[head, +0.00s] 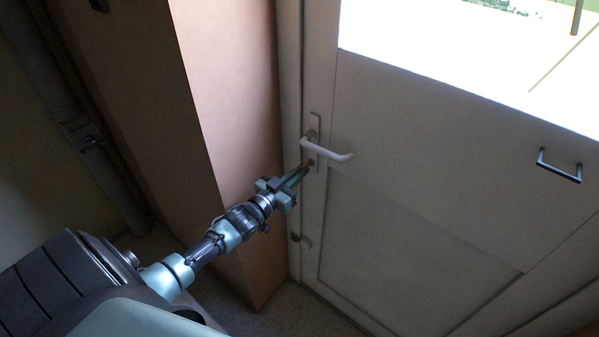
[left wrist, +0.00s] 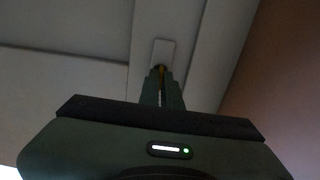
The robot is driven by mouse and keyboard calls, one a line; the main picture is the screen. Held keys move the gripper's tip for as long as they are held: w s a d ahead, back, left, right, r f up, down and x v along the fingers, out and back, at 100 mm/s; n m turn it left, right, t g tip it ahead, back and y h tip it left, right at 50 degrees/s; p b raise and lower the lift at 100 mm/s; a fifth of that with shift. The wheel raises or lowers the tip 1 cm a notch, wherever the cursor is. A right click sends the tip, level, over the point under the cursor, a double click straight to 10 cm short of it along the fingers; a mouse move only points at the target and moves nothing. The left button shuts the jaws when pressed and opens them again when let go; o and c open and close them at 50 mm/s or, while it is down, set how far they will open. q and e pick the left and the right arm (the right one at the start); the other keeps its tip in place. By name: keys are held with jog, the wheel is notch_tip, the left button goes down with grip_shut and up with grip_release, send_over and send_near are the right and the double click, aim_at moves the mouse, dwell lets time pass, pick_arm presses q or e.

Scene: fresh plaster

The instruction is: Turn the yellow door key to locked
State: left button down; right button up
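The yellow door key (head: 311,162) is in the lock of the white door, just below the white lever handle (head: 328,151). Only a small part of the key shows. My left gripper (head: 303,171) reaches the key from the lower left. In the left wrist view, the two fingers of the left gripper (left wrist: 161,72) are close together, with a thin yellow strip of the key (left wrist: 161,69) between them. They appear shut on it. The key's bow is mostly hidden by the fingers, and its turn angle cannot be made out. My right gripper is not in view.
The lock plate (head: 316,127) is on the door's left edge, beside a pinkish wall pillar (head: 229,90). A dark pull handle (head: 559,166) is on the door's right. A small fitting (head: 300,239) is below the lock. Floor shows at the bottom.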

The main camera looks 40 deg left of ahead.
pick_arm(q)
jog(key=shift+f, duration=0.1)
dwell(0.3)
jog(key=c, duration=1.6)
grip_release()
jog(key=s, duration=0.5)
jog(key=s+b, duration=0.1)
jog(key=s, duration=0.1)
jog(key=shift+s+a, duration=0.3)
jog(key=shift+s, duration=0.1)
